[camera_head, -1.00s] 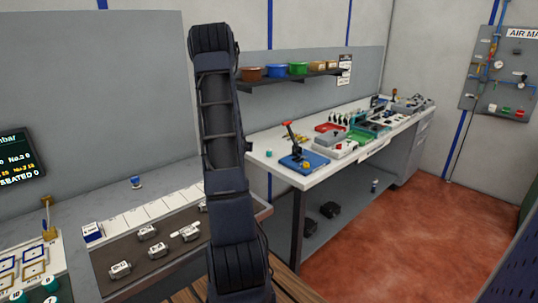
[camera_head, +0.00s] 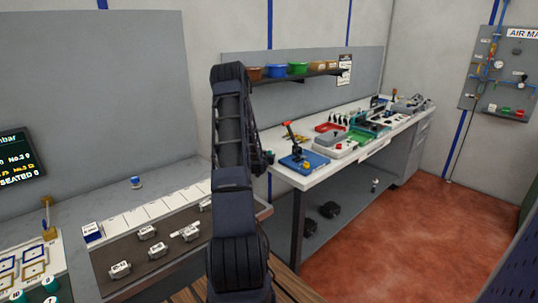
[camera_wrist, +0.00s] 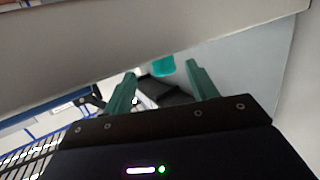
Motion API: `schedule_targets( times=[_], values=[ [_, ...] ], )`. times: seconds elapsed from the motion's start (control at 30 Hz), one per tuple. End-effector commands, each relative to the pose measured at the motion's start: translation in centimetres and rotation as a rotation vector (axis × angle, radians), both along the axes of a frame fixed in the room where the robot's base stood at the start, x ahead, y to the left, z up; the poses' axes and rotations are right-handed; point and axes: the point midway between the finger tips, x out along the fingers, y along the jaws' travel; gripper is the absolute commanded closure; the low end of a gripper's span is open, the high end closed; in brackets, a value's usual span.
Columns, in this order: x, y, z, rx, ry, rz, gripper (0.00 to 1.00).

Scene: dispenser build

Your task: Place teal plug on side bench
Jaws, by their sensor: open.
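In the wrist view, my gripper (camera_wrist: 160,82) has its two teal fingers spread apart. A small teal piece, which looks like the teal plug (camera_wrist: 164,67), shows between and beyond the fingertips, against a pale edge. I see a gap on each side of it, but I cannot tell its depth or what supports it. In the head view, the side bench (camera_head: 318,178) is a long white-topped bench at the centre right. My arm reaches up at the bench's near left end.
A blue-based press with a red handle (camera_head: 300,158) stands near the bench's left end. Trays and fixtures fill the bench farther right. A shelf with coloured bins (camera_head: 297,70) hangs above. At left is a counter with a dark mat (camera_head: 125,255) holding several grey parts.

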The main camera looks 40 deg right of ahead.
Motion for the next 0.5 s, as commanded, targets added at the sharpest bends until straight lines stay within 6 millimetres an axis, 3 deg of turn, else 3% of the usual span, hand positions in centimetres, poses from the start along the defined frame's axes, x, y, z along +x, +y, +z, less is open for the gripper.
schedule_targets(
  times=[0.5],
  values=[
    [3.1,-4.0,-0.9,0.001,-0.001,0.000,0.42]
  ],
)
